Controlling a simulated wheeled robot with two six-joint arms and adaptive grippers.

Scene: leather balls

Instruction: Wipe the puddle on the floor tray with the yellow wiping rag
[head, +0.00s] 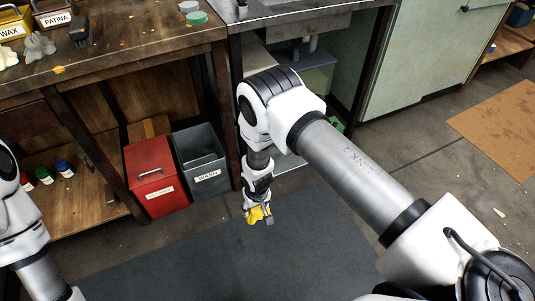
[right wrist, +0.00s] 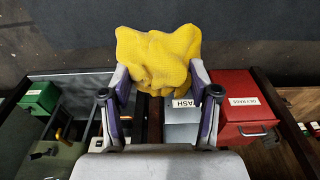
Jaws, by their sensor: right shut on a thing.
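The yellow wiping rag (head: 254,214) hangs bunched in my right gripper (head: 262,208), above the dark mat. In the right wrist view the crumpled rag (right wrist: 158,52) sits between the two fingertips of my right gripper (right wrist: 159,82), which are shut on it. I cannot make out a puddle in either view. A pale grey flat surface (head: 287,174) shows low under the sink, partly hidden by my right arm; I cannot tell if it is the floor tray. Part of my left arm is at the left edge, with its gripper out of view.
A red lidded bin (head: 156,178) and a grey open bin (head: 203,165) labelled WASH stand left of my right gripper. A wooden workbench (head: 130,50) and a sink unit (head: 290,15) stand behind. The dark mat (head: 200,260) is clear in front.

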